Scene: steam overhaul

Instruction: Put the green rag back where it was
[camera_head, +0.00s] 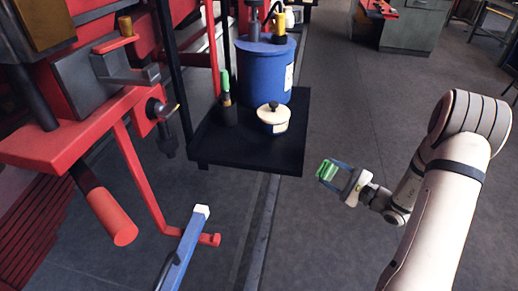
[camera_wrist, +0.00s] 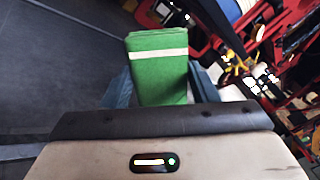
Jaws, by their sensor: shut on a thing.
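The green rag (camera_wrist: 158,75) is a folded block with a pale stripe across it in the wrist view. My gripper (camera_wrist: 160,88) is shut on it, with a blue-grey finger at each side. In the head view the rag (camera_head: 327,170) shows small in my gripper (camera_head: 330,174), held in the air right of the black shelf (camera_head: 250,160). The rag and the shelf are apart. I cannot tell which spot the rag came from.
The shelf holds a blue drum (camera_head: 264,72), a small cream lidded pot (camera_head: 273,119) and a green-handled brush (camera_head: 226,100). Red machinery (camera_head: 75,130) and a blue bar (camera_head: 183,245) stand left. Grey floor (camera_head: 350,105) is open behind my gripper.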

